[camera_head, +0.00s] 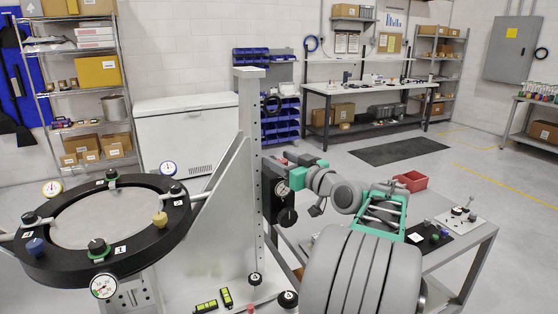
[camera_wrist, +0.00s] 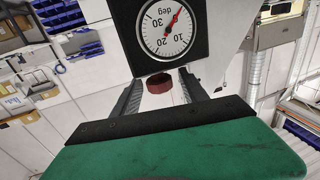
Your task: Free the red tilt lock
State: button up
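The red tilt lock (camera_wrist: 159,84) is a dark red round knob just below the dial in the wrist view. The white tilt dial (camera_wrist: 166,28) is marked in degrees, has a red needle, and sits on a black housing. My gripper (camera_wrist: 161,76) is open, with one finger on each side of the red knob and a visible gap to both. Whether the fingers reach fully around it in depth I cannot tell. In the head view my gripper is at the fixture's upright post (camera_head: 247,160), beside the black housing; the red knob is not clearly visible there.
A black mirror ring (camera_head: 75,265) with several knobs and gauges is at the left. A grey bench (camera_head: 470,240) with a red bin (camera_head: 411,181) stands behind my arm. Open floor lies beyond.

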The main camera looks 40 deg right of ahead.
grip_shut()
dwell(0.3)
jog(key=shift+f+n+y+b, duration=0.1)
jog(key=shift+n+y+b, duration=0.2)
jog(key=shift+y, duration=0.1)
jog(key=shift+n+y+b, duration=0.65)
jog(key=shift+n+y, duration=0.05)
jog(key=shift+y, duration=0.4)
jog(key=shift+a+r+n+y, duration=0.1)
jog(key=shift+r+n+y, duration=0.1)
jog(key=shift+n+y, duration=0.6)
grip_release()
jog(key=shift+f, duration=0.1)
